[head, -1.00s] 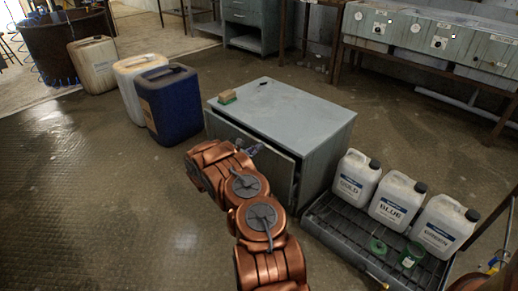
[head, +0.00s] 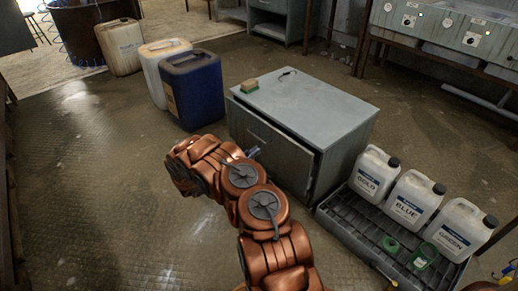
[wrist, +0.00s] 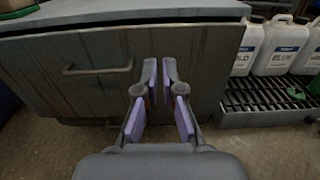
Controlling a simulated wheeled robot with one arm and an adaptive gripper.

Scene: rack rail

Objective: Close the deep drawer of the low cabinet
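The low grey cabinet (head: 315,100) stands in the middle of the head view. Its drawer front (head: 268,145) sits slightly out from the body, with a dark gap along the top and right side. In the wrist view the drawer front (wrist: 60,50) fills the upper left, with a bar handle (wrist: 97,70) left of my gripper. My gripper (wrist: 162,78) is partly open and empty, its fingers a small distance apart, pointing at the drawer front right of the handle. I cannot tell if the tips touch it. In the head view my arm hides the lower drawer front.
A green-and-brown sponge (head: 249,86) lies on the cabinet top. A blue container (head: 193,90) and pale containers (head: 160,60) stand to the left. White jugs (head: 408,200) stand on a black tray (head: 345,225) close to the right of the cabinet. The floor at left is clear.

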